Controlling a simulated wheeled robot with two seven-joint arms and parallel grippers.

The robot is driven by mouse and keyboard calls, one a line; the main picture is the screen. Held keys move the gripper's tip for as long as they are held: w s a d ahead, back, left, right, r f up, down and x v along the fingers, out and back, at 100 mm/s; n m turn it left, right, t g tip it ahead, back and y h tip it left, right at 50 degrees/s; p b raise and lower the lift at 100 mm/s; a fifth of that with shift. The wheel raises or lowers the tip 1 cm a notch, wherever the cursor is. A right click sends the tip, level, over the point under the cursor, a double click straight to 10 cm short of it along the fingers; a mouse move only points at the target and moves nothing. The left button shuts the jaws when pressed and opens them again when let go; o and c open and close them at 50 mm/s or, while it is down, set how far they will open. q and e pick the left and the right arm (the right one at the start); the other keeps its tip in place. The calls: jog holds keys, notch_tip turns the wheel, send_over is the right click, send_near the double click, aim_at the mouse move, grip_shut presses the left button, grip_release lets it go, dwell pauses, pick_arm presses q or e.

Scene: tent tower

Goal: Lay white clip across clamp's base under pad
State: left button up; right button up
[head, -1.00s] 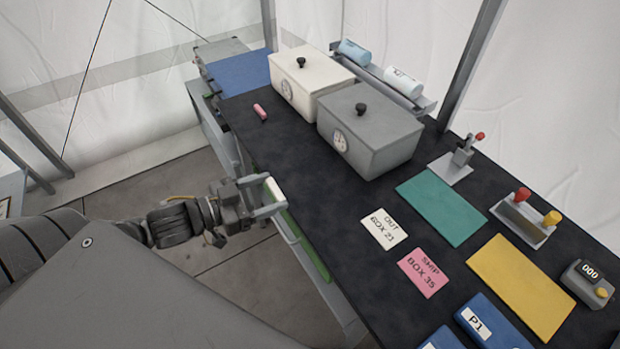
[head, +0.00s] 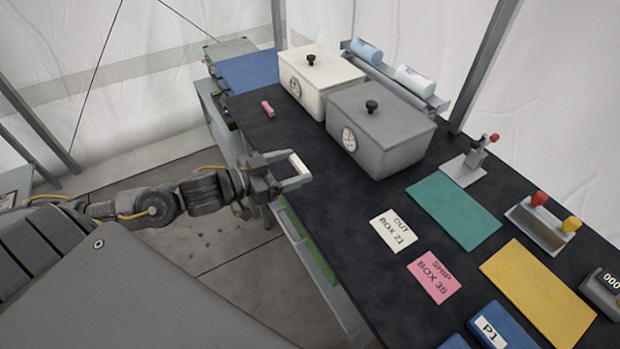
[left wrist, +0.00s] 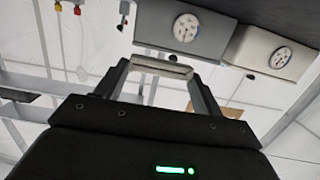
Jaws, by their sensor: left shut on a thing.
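The white clip (head: 298,163) is a short pale bar held between the fingertips of my left gripper (head: 296,170), just above the near left edge of the dark table. In the left wrist view the clip (left wrist: 160,67) spans the gap between the two fingers, crosswise. The clamp (head: 477,153) is a small grey upright with a red-tipped lever on a flat pale base (head: 460,171), at the table's far side, well to the right of my left gripper. The clamp's pad is too small to tell clearly. My right gripper is not in view.
A white lidded box (head: 318,82) and a grey lidded box (head: 378,128), each with a dial, stand between my left gripper and the far edge. A green mat (head: 455,211) lies in front of the clamp. White (head: 393,231) and pink (head: 435,277) cards lie nearer.

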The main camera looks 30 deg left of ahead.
pick_arm(q)
jog(key=w+f, duration=0.6)
jog(key=shift+w+d, duration=0.3)
jog(key=f+p, duration=0.2)
jog(key=shift+w+f, duration=0.35)
jog(key=shift+w, duration=0.05)
jog(key=shift+f, duration=0.25)
jog(key=shift+s+f, duration=0.1)
jog(key=shift+f, duration=0.15)
jog(key=o, duration=0.9)
jog(key=shift+o, duration=0.2)
